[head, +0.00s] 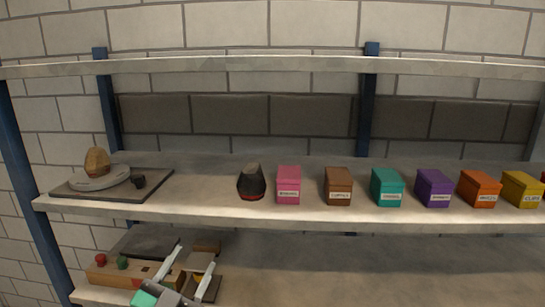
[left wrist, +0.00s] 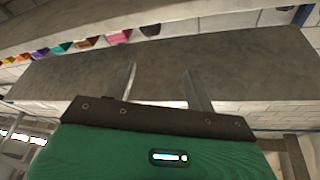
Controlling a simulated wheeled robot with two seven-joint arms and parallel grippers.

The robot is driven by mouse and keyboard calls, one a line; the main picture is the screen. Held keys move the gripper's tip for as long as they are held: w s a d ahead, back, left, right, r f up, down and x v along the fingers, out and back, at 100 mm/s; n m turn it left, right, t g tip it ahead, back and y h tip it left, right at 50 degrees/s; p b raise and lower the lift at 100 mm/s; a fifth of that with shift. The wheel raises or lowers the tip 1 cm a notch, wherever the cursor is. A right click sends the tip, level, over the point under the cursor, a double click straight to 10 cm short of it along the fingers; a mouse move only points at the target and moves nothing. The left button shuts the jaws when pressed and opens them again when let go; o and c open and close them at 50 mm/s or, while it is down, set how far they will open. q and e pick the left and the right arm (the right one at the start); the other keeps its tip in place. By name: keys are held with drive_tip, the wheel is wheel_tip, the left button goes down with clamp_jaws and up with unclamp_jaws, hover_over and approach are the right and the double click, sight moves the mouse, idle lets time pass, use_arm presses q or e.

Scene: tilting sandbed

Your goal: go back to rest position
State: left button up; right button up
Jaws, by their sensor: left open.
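My left gripper (head: 187,272) is at the lower left of the head view, in front of the lower shelf. Its two pale fingers are apart and nothing shows between them. In the left wrist view my left gripper (left wrist: 163,85) also shows with its fingers spread below the shelf's underside. My right gripper is in neither view.
A shelf (head: 330,217) holds several coloured labelled boxes, a dark object (head: 251,182) and a dark board (head: 65,188) with a round plate and a brown object. A wooden block (head: 110,273) with red and green knobs is on the lower shelf, close to my left gripper. The lower shelf's right side looks clear.

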use_arm(q)
drive_tip(key=s+a+f+n+g+y, duration=0.3)
drive_tip(key=f+g, duration=0.1)
drive_tip(key=f, duration=0.6)
drive_tip(key=s+a+f+n+g+y, duration=0.3)
drive_tip(key=s+f+g, duration=0.1)
drive_tip(key=f, duration=0.7)
drive_tip(key=s+a+f+g, duration=0.1)
drive_tip(key=s+f+g, duration=0.4)
drive_tip(key=s+f, duration=0.3)
drive_tip(key=s+a+f+g, duration=0.1)
drive_tip(key=s+f+g, duration=0.35)
drive_tip(key=s, duration=0.55)
wheel_tip(320, 180, down, 31)
drive_tip(key=s+a+f+g, duration=0.2)
drive_tip(key=s+f, duration=1.7)
drive_tip(key=shift+a+f, duration=0.4)
drive_tip(key=shift+s, duration=0.1)
